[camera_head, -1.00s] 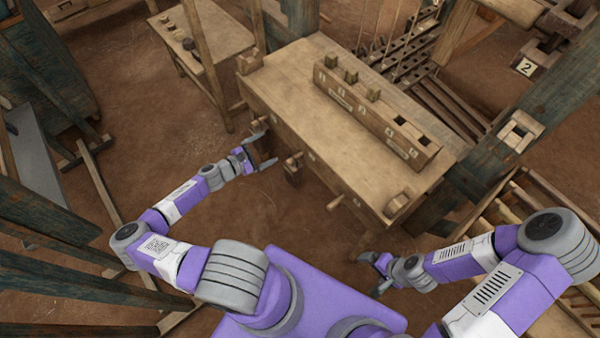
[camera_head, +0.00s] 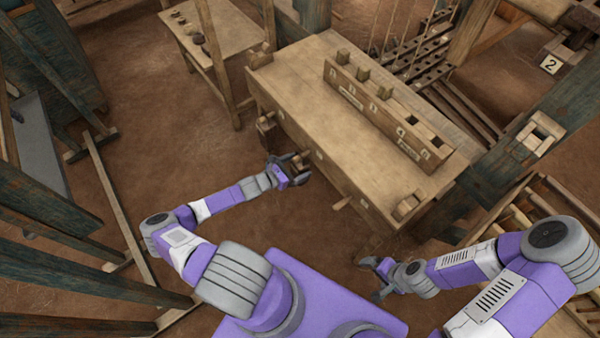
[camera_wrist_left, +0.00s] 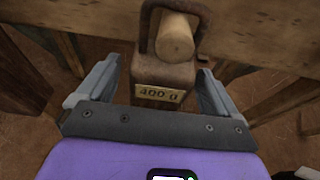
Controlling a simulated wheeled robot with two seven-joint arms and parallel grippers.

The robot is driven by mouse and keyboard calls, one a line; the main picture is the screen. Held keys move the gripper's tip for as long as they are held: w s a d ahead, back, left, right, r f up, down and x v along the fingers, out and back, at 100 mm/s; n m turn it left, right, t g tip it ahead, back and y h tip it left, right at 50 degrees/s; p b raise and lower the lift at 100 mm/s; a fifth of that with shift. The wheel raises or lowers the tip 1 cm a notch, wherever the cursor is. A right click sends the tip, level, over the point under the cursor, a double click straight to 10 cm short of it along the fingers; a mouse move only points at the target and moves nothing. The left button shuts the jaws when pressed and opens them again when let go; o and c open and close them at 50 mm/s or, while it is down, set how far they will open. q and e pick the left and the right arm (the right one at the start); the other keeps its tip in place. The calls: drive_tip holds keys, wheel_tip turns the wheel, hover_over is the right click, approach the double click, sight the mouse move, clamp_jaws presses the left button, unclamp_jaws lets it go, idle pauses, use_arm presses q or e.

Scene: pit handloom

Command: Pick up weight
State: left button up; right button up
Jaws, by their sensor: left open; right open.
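A brown block-shaped weight (camera_wrist_left: 163,74) with a yellow "400 g" label hangs by a metal loop from a wooden peg (camera_wrist_left: 175,38) on the table's front side. My left gripper (camera_wrist_left: 152,80) is open in the left wrist view, with one finger on each side of the weight and visible gaps. In the head view my left gripper (camera_head: 295,172) is at the table's front edge, partly covering this weight. Another weight (camera_head: 266,130) hangs further left on the same side. My right gripper (camera_head: 374,279) is open and empty, low in front of the table's right part.
The wooden table (camera_head: 300,75) carries a long slotted block (camera_head: 385,110) with several numbered slots, some holding wooden pieces. A bare peg (camera_head: 341,203) sticks out of the front side. A side table (camera_head: 225,35) stands at the back left. Loom beams crowd the right.

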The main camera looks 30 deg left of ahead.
use_arm(q)
drive_tip(key=shift+x, duration=0.8)
drive_tip(key=shift+c, duration=0.4)
drive_tip(key=c, duration=1.2)
drive_tip(key=shift+r, duration=0.1)
drive_tip(key=shift+c, duration=0.4)
drive_tip(key=shift+r, duration=0.1)
